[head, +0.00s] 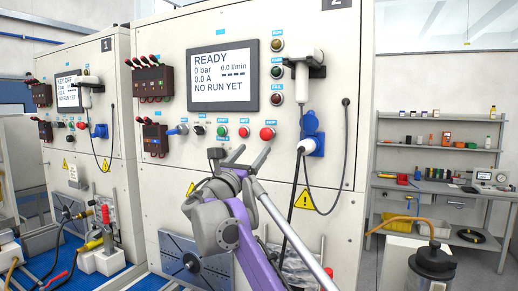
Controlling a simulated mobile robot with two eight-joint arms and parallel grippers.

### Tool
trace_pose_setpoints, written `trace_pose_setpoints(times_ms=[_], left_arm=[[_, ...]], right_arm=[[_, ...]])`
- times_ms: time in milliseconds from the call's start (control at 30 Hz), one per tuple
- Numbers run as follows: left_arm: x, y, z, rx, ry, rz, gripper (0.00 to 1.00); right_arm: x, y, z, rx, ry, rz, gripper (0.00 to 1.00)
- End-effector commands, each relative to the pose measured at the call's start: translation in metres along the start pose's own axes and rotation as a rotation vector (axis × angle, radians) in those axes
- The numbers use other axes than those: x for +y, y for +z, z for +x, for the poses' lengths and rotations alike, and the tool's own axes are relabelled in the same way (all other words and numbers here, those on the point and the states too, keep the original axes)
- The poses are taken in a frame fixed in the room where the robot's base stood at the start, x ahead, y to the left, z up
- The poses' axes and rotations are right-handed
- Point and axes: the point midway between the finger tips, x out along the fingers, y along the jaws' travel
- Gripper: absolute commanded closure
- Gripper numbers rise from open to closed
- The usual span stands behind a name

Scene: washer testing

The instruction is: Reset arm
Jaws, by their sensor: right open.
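My right gripper (240,155) is raised in front of the test cabinet marked 2 (150,205), on a purple and grey arm that comes up from the bottom. Its two dark fingers are spread apart, and I see nothing between them. It shows just below the row of buttons, left of the blue socket (313,122); I cannot tell its distance from the panel. My left gripper is not in view.
The cabinet's screen (222,78) reads READY and NO RUN YET. A red button (267,133) and black cables (346,150) are close by. Cabinet 1 (85,125) stands left. A workbench (440,188) and metal canister (432,265) stand right.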

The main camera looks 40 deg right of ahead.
Motion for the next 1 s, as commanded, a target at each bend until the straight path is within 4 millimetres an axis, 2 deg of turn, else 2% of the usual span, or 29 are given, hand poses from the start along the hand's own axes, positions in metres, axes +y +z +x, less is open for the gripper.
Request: trace_pose_setpoints(times_ms=[33, 200, 800, 900, 967, 1000], left_arm=[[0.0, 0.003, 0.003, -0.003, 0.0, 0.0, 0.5], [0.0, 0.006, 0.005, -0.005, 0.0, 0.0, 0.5], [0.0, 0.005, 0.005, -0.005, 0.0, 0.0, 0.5], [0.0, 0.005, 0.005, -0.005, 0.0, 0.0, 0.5], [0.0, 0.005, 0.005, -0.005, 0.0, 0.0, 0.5], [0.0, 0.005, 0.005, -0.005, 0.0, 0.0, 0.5]], right_arm=[[0.001, -0.002, -0.009, 0.001, 0.003, 0.0, 0.21], [0.001, 0.0, -0.023, 0.0, 0.002, 0.001, 0.21], [-0.001, -0.001, -0.025, 0.006, -0.002, 0.009, 0.21], [-0.01, -0.015, -0.032, 0.064, -0.018, 0.078, 0.21], [-0.02, -0.035, -0.043, 0.135, -0.04, 0.166, 0.21], [-0.029, -0.052, -0.053, 0.198, -0.064, 0.244, 0.21]])
